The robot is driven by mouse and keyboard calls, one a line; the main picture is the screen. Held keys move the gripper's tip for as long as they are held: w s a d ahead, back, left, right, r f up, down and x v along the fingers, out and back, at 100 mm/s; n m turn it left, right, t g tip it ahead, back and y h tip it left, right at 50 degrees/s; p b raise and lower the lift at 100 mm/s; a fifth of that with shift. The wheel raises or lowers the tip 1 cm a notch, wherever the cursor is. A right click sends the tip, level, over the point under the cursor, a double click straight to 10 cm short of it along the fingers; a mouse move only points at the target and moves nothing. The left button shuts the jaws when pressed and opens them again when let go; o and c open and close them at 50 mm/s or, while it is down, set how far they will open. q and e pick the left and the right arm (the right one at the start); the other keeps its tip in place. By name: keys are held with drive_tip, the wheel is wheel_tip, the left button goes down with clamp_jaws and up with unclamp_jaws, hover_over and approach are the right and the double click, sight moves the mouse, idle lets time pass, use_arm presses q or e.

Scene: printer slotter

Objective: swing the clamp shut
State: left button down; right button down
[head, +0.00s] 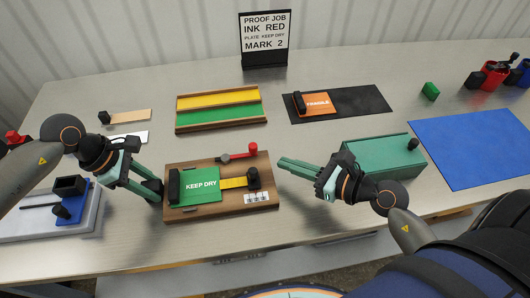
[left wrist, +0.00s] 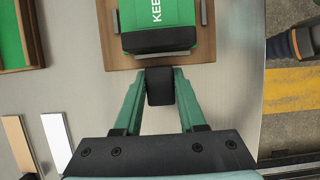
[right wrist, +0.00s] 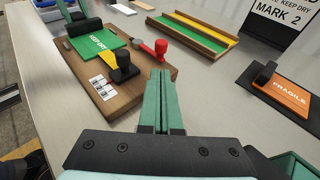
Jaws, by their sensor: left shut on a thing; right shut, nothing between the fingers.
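The clamp (head: 238,155) is a grey lever with a red knob (head: 252,149), lying along the far edge of the wooden board (head: 233,204). It points right, beside the green KEEP DRY plate (head: 201,186), not across it. My right gripper (head: 283,163) is shut and empty, right of the board. In the right wrist view the red knob (right wrist: 161,46) shows just beyond its fingertips, apart from them. My left gripper (head: 155,187) is shut on a black block (left wrist: 159,86) at the board's left edge, beside the plate's black bar (left wrist: 160,40).
A yellow slide with a black knob (head: 253,178) is right of the plate. A green box (head: 385,163) stands close right of my right gripper. Behind are a yellow-green tray (head: 221,108) and an orange FRAGILE plate (head: 318,104). Bare table lies behind the board.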

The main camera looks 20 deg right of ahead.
drive_tip(key=shift+r+x, duration=0.15)
drive_tip(key=shift+x, duration=0.8)
drive_tip(key=shift+r+x, duration=0.2)
drive_tip(key=shift+x, duration=0.75)
drive_tip(key=shift+r+x, duration=0.15)
drive_tip(key=shift+x, duration=0.8)
